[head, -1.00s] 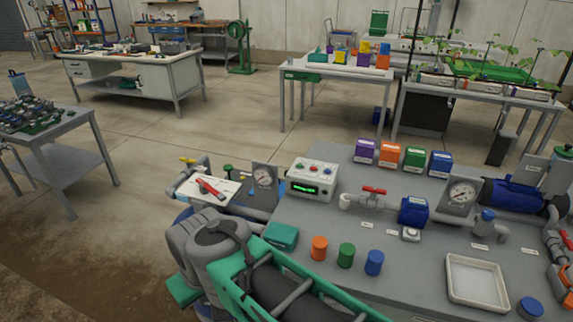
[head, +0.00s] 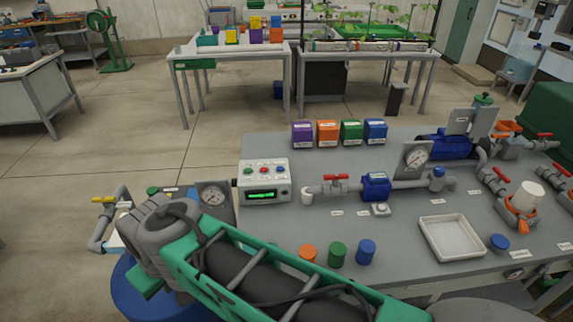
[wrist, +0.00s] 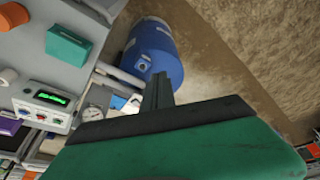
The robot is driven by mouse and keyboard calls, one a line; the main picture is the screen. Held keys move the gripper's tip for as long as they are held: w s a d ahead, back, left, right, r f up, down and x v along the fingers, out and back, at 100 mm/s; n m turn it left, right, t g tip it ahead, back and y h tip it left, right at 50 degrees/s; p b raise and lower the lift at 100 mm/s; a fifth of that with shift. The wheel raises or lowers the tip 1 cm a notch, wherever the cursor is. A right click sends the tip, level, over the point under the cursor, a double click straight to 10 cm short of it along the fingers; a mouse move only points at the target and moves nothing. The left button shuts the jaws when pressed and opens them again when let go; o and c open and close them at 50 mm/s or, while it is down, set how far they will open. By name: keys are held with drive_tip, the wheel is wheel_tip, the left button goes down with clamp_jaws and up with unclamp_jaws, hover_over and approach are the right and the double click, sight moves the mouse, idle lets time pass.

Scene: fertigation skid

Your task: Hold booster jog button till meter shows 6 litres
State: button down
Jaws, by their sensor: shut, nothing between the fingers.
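The control box (head: 265,181) stands at the left edge of the grey bench. It has a lit green display (head: 262,196), too small to read, and small coloured buttons (head: 264,170) above it. A small grey push-button unit (head: 380,209) lies before a blue inline pipe unit (head: 376,187); I cannot tell which button is the booster jog. In the wrist view the control box (wrist: 42,108) is at the left. My gripper (wrist: 158,90) is shut and empty, apart from the box, over the floor beside a blue tank (wrist: 155,52). My arm hides it in the head view.
Orange, green and blue caps (head: 337,253) stand on the near bench edge beside my arm. A white tray (head: 452,237) lies to their right. Pipes with red-handled valves (head: 336,177) and a gauge (head: 416,157) cross the bench. Open floor (head: 150,150) lies behind left.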

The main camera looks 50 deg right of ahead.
drive_tip(key=shift+a, duration=0.1)
drive_tip(key=w+d+r+m+t+p, duration=0.1)
drive_tip(key=w+d+r+m, duration=0.2)
drive_tip(key=w+d, duration=0.8)
drive_tip(key=w+d+r+m+t+p, duration=0.1)
drive_tip(key=w+d+r+m, duration=0.15)
drive_tip(key=w+d, duration=0.85)
drive_tip(key=s+d+f+m+t, duration=0.1)
drive_tip(key=s+d+f+m, duration=0.1)
drive_tip(key=d, duration=0.9)
drive_tip(key=s+d+f+m+t+h, duration=0.1)
drive_tip(key=s+d+f+m, duration=0.1)
drive_tip(key=d, duration=0.9)
drive_tip(key=s+d+f+m+t+h+p, duration=0.1)
drive_tip(key=s+d, duration=0.3)
drive_tip(key=d, duration=0.8)
drive_tip(key=shift+s+f+m, duration=0.3)
drive_tip(key=shift+f+m, duration=0.35)
